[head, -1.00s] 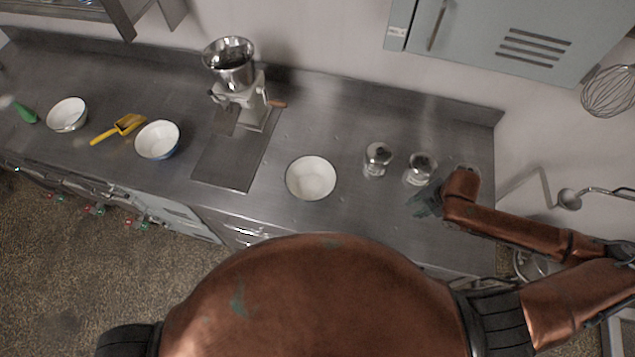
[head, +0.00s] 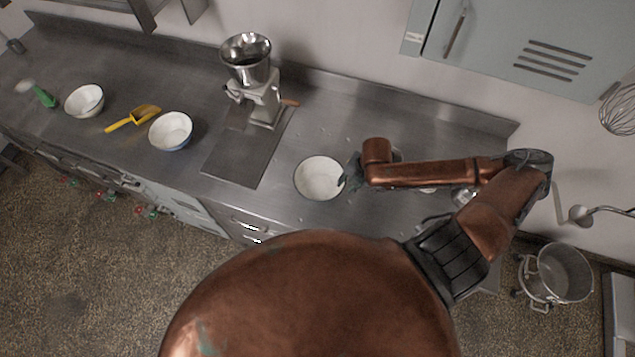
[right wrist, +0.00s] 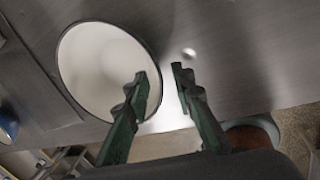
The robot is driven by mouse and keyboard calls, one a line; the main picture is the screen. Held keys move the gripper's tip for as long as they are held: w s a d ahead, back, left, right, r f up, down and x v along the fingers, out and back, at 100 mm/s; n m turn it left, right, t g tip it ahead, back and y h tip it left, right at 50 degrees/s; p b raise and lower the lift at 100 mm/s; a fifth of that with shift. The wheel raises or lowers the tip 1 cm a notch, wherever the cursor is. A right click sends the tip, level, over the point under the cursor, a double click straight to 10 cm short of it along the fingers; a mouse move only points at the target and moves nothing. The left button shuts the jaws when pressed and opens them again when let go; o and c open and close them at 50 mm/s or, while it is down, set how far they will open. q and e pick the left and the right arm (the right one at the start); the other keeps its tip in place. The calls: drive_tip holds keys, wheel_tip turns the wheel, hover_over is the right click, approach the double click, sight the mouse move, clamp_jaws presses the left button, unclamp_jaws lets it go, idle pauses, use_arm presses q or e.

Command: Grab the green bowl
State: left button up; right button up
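A bowl with a white inside (head: 318,179) stands on the steel counter in front of my right gripper (head: 349,175) in the head view. Its outer colour is hidden there, so I cannot tell whether it is green. In the right wrist view the same bowl (right wrist: 95,70) fills the upper left. My right gripper (right wrist: 160,73) is open, its dark green fingers apart on either side of the bowl's near rim as seen from above; contact cannot be told. Two more white-lined bowls stand further left, one blue outside (head: 170,132) and one pale (head: 84,101). My left gripper is not in view.
A grinder (head: 256,85) stands behind a dark plate (head: 236,158) left of the near bowl. A yellow scoop (head: 134,118) and a green-handled tool (head: 43,96) lie further left. My right arm mostly hides the jars. A metal pot (head: 558,274) stands on the right.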

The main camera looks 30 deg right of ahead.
drive_tip(key=shift+w+a+p+x, duration=0.15)
drive_tip(key=shift+p+x, duration=0.15)
drive_tip(key=shift+x, duration=0.9)
drive_tip(key=shift+w+a+p+x, duration=0.15)
drive_tip(key=shift+p+x, duration=0.1)
drive_tip(key=shift+x, duration=0.9)
drive_tip(key=shift+d+r, duration=0.1)
drive_tip(key=shift+c, duration=0.3)
clamp_jaws()
